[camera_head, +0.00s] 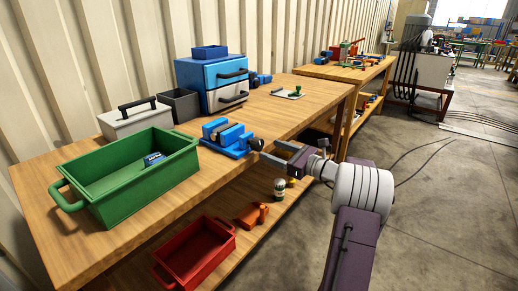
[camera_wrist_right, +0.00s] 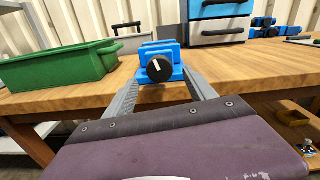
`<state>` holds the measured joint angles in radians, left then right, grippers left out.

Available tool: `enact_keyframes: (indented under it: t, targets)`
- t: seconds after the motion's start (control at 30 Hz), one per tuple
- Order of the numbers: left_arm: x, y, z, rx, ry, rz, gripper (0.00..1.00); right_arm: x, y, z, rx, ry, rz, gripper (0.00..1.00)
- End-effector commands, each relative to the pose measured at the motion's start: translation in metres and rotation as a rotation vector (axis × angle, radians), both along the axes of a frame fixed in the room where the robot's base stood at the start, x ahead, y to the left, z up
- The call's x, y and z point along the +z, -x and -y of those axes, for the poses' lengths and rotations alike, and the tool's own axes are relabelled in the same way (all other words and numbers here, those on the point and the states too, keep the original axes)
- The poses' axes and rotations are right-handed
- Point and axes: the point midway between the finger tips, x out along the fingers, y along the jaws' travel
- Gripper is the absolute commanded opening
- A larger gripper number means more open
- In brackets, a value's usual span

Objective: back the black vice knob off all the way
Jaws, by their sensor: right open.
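The blue vice (camera_head: 226,136) sits near the front edge of the wooden workbench. Its round black knob (camera_head: 257,144) faces out past that edge. In the right wrist view the knob (camera_wrist_right: 159,68) shows a white line slanting to the upper left, with the vice body (camera_wrist_right: 160,50) behind it. My right gripper (camera_head: 268,149) is open and points at the knob. In the right wrist view its two fingers are spread to either side of the knob, which appears centred between the tips; contact is not visible. My left gripper is not in view.
A green crate (camera_head: 73,193) with a small blue box (camera_head: 153,158) stands left of the vice. A grey toolbox (camera_head: 134,120) and a blue drawer unit (camera_head: 204,72) stand behind. A red bin (camera_head: 226,232) sits on the lower shelf. The bench top right of the vice is largely clear.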

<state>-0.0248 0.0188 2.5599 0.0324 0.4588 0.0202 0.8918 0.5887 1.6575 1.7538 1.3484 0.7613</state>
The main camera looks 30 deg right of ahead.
Motion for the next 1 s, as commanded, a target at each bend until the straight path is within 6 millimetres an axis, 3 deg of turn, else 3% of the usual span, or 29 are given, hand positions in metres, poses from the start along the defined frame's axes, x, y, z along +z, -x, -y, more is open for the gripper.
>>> enact_keyframes:
  t: [0.1, 0.3, 0.63, 0.87, 1.0]
  targets:
    - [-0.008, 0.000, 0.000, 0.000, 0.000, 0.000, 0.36, -0.003, -0.025, -0.012, 0.005, 0.001, 0.001, 0.65]
    - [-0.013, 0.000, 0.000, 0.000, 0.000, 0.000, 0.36, -0.002, -0.052, -0.022, 0.002, 0.000, 0.000, 0.65]
    - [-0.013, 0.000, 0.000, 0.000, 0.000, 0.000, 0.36, 0.000, -0.058, -0.024, 0.000, 0.000, -0.001, 0.65]
    - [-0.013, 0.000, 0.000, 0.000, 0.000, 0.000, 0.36, 0.000, -0.058, -0.024, 0.000, 0.000, -0.001, 0.02]
    - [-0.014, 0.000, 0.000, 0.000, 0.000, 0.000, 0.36, -0.001, -0.058, -0.024, 0.000, 0.005, 0.001, 0.02]
